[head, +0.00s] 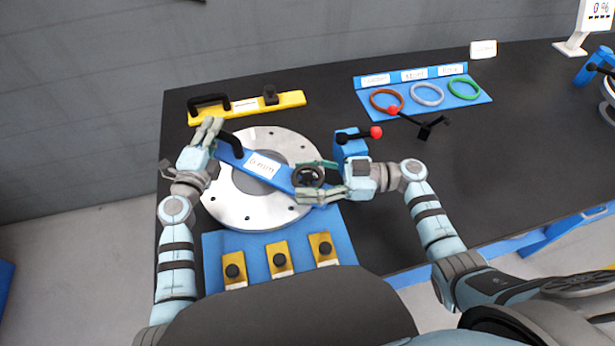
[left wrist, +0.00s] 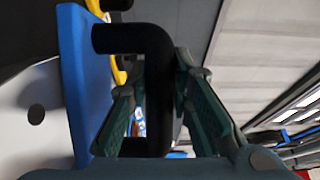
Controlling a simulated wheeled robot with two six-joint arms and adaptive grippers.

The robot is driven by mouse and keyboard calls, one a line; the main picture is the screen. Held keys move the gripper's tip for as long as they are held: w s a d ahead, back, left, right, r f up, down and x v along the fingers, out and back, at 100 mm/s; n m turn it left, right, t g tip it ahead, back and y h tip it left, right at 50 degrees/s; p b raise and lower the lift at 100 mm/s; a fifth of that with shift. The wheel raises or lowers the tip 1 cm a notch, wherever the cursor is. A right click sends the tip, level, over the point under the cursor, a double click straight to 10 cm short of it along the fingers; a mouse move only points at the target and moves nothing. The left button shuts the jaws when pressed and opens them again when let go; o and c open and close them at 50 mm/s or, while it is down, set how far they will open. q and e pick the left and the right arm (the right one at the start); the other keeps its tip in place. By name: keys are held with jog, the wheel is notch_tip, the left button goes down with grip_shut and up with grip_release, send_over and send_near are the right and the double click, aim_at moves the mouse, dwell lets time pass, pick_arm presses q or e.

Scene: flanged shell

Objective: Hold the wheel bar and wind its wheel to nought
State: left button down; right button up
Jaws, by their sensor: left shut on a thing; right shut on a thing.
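The wheel bar (head: 243,158) is a blue bar with a white label reading "5 mm" or similar; the text is hard to read. It lies across the grey flanged ring (head: 230,205). A black handle (head: 231,138) rises at its left end and a dark handwheel (head: 309,175) sits at its right end. My left gripper (head: 212,135) is shut on the black handle, which also shows between its fingers in the left wrist view (left wrist: 152,50). My right gripper (head: 318,180) is shut on the handwheel, partly covering it. The wheel's reading cannot be seen.
A yellow bar (head: 290,99) with a black handle lies behind the ring. A blue tray (head: 480,97) holds red, white and green rings. A blue block with a red-knobbed lever (head: 375,132) stands right of the ring. Several yellow knobbed blocks (head: 279,258) stand in front. A display (head: 597,15) stands far right.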

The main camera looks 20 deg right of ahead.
jog(key=o, duration=1.2)
jog(key=v, duration=1.2)
